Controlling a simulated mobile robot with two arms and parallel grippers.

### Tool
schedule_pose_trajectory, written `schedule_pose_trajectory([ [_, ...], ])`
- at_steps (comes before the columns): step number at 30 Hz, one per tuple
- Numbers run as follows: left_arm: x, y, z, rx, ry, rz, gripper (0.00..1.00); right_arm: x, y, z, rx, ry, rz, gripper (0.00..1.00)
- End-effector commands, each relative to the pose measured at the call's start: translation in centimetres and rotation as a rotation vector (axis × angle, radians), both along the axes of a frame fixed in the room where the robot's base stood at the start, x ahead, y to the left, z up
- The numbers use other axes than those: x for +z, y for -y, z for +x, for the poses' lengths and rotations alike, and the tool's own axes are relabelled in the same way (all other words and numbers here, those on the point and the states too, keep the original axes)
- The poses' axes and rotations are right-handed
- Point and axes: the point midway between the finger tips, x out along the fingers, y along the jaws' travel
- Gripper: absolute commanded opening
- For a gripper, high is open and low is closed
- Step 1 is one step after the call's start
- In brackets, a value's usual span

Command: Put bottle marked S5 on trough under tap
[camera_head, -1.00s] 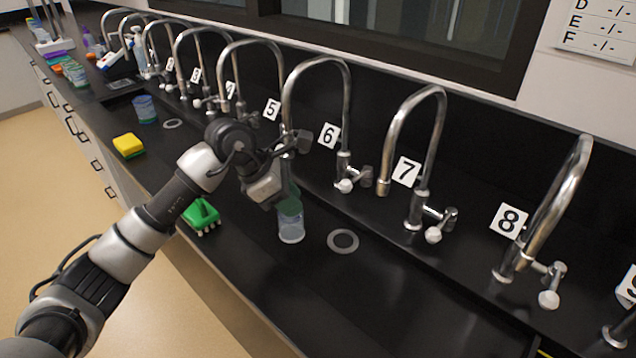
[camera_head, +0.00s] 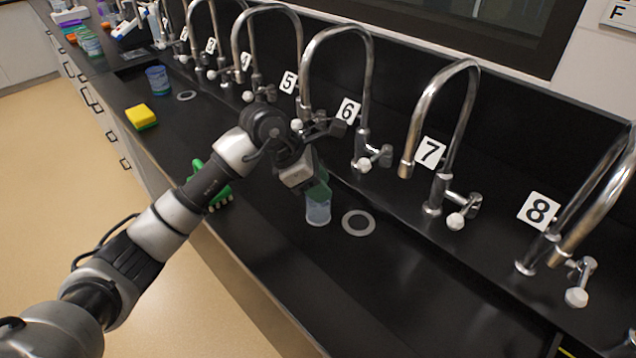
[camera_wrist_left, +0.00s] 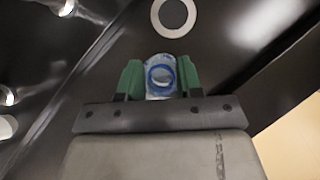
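My left gripper (camera_head: 318,185) has green fingers on both sides of a clear, bluish bottle (camera_head: 318,209). In the left wrist view the bottle (camera_wrist_left: 161,76), with a blue ring at its top, sits between the fingers, which appear to touch it. No S5 mark can be read on it. The bottle appears upright, just left of a grey ring (camera_head: 358,222) in the black bench trough; whether it touches the surface I cannot tell. The ring (camera_wrist_left: 173,15) lies ahead of the fingers in the wrist view. Tap 6 (camera_head: 366,110) stands behind. My right gripper is out of view.
A green brush (camera_head: 222,196) lies left of my gripper, partly hidden by my arm. A yellow sponge (camera_head: 141,117) and a blue bottle (camera_head: 158,80) are farther left. Taps 7 (camera_head: 440,150) and 8 (camera_head: 600,200) stand right. The trough right of the ring is clear.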

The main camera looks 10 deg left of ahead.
Motion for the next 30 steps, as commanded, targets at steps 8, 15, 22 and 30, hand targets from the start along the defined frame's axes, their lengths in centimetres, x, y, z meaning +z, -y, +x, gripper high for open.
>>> schedule_pose_trajectory([
  [8,0.1,0.0,0.0,0.000,0.000,0.000,0.53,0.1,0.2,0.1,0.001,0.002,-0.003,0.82],
  [15,0.9,-0.4,0.0,0.002,0.002,0.001,0.53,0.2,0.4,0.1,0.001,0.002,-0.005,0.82],
  [22,4.7,-2.9,-0.7,0.003,0.006,0.002,0.53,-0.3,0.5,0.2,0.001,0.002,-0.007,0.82],
  [30,9.0,-5.4,-1.6,0.003,0.004,0.002,0.53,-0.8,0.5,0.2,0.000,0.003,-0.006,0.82],
])
